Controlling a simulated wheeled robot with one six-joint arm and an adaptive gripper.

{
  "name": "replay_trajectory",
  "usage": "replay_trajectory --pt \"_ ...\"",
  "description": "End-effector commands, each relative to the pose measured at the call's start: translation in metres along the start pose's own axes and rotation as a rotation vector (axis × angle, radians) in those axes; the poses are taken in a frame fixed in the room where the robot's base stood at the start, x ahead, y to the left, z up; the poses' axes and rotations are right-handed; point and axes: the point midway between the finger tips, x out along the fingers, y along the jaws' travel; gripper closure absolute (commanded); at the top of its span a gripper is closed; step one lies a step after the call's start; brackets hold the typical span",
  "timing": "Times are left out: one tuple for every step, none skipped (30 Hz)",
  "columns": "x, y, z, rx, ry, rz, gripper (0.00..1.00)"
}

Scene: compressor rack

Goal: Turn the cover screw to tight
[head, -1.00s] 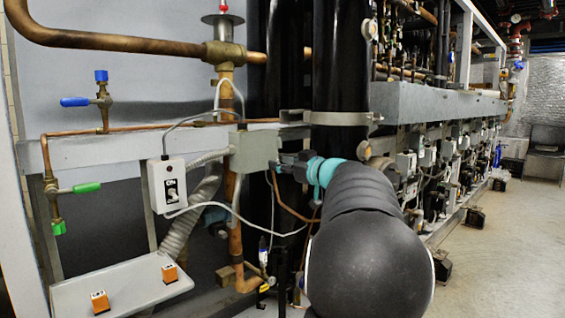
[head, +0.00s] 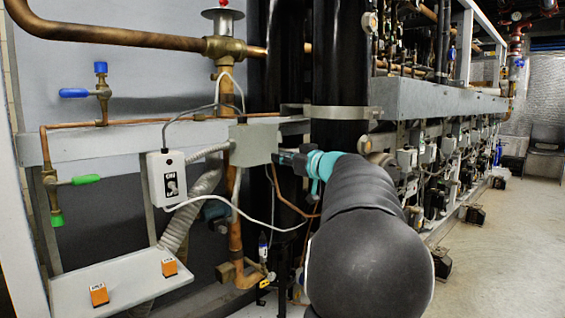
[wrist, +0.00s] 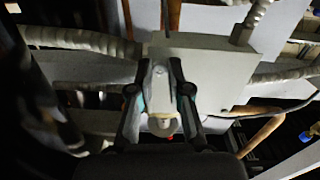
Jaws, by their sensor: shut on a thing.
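A grey cover box (head: 253,145) is fixed to the rail in the head view, left of the black columns. My gripper (head: 277,157) reaches its right side, and my arm fills the middle right foreground. In the wrist view the pale box (wrist: 222,72) lies straight ahead. My gripper (wrist: 160,68) has its two dark fingers close together against the box face. They are shut on the cover screw, which is mostly hidden between the fingertips. How far the screw is turned cannot be seen.
A white switch box (head: 167,180) hangs left of the cover box, with loose cables looping below. A copper pipe (head: 236,215) runs down behind the cover box. A shelf (head: 125,285) with orange blocks is at lower left.

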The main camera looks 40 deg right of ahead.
Motion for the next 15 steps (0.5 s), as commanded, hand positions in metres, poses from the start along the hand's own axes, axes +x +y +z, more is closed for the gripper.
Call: replay_trajectory --pt "-0.0003 -0.0002 0.0037 0.03 0.002 0.001 1.0" --pt "-0.0003 -0.0001 0.0037 0.051 0.002 0.001 1.0" --pt "-0.0003 -0.0001 0.0038 0.082 0.003 0.001 1.0" --pt "-0.0003 -0.0001 0.0042 0.107 0.002 0.001 1.0" --pt "-0.0003 -0.0001 0.0044 0.133 0.002 0.001 1.0" --pt "-0.0003 -0.0001 0.0042 0.169 0.002 0.001 1.0" --pt "-0.0003 -0.0001 0.004 0.197 0.003 0.001 1.0" --pt "-0.0003 0.0 0.004 0.226 0.003 0.001 1.0" --pt "-0.0003 0.0 0.0038 0.263 0.003 0.001 1.0" --pt "-0.0003 0.0 0.0035 0.292 0.002 0.001 1.0" --pt "-0.0003 0.0 0.0032 0.32 0.002 0.001 1.0" --pt "-0.0002 0.0001 0.0031 0.358 0.002 0.001 1.0" --pt "-0.0002 0.0001 0.003 0.387 0.002 0.001 1.0" --pt "-0.0002 0.0001 0.0027 0.416 0.002 0.001 1.0" --pt "-0.0002 0.0002 0.0022 0.455 0.003 0.001 1.0"
